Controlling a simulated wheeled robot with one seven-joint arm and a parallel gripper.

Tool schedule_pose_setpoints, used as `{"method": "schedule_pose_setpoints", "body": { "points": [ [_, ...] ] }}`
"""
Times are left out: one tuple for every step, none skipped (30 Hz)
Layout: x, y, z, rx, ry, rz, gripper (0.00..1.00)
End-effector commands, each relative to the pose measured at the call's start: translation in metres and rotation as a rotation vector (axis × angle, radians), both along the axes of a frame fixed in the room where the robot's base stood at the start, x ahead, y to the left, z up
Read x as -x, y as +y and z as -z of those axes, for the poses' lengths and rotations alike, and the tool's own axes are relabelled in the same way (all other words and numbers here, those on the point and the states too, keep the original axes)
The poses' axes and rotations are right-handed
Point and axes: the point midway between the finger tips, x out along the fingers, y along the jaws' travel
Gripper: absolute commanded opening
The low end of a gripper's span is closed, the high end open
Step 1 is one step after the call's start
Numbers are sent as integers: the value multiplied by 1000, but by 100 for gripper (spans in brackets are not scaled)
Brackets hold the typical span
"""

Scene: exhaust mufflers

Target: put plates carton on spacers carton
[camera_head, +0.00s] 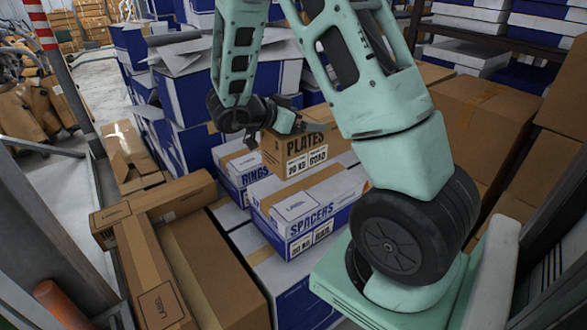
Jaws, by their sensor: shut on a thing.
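The plates carton (306,155) is a brown box marked PLATES, in the middle of the head view. My gripper (289,121) is at its upper left edge, shut on it; the fingertips are hard to make out. The spacers carton (318,222) is a white and blue box marked SPACERS, in front of and below the plates carton in the picture. The plates carton's lower edge overlaps the back part of the spacers carton in view. I cannot tell whether they touch. Part of the plates carton's right side is hidden behind my arm.
The white and blue rings carton (233,178) is just left of the plates carton. A large white box (262,256) is below the spacers carton. Brown boxes (208,270) fill the front left, and more brown boxes (487,120) stand at right. Blue and white boxes (190,90) stack behind.

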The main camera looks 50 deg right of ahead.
Motion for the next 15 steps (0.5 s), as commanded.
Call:
{"method": "schedule_pose_setpoints", "body": {
  "points": [
    [1, 0, 7, 2, 6, 1, 20],
    [1, 0, 12, 2, 6, 1, 20],
    [1, 0, 19, 1, 8, -1, 20],
    [1, 0, 24, 0, 7, 0, 20],
    [1, 0, 29, 0, 8, -1, 20],
    [1, 0, 34, 1, 6, 0, 20],
    [1, 0, 38, 0, 7, 0, 20],
    [1, 0, 42, 1, 6, 0, 20],
    [1, 0, 46, 1, 4, 1, 20],
    [1, 0, 48, 2, 4, 0, 20],
    [0, 0, 49, 2, 4, 0, 20],
    [0, 0, 51, 2, 3, -1, 20],
    [0, 0, 53, 2, 3, -1, 20],
    [0, 0, 55, 2, 3, -1, 20],
    [1, 0, 59, 2, 4, 0, 20]
  ]
}}
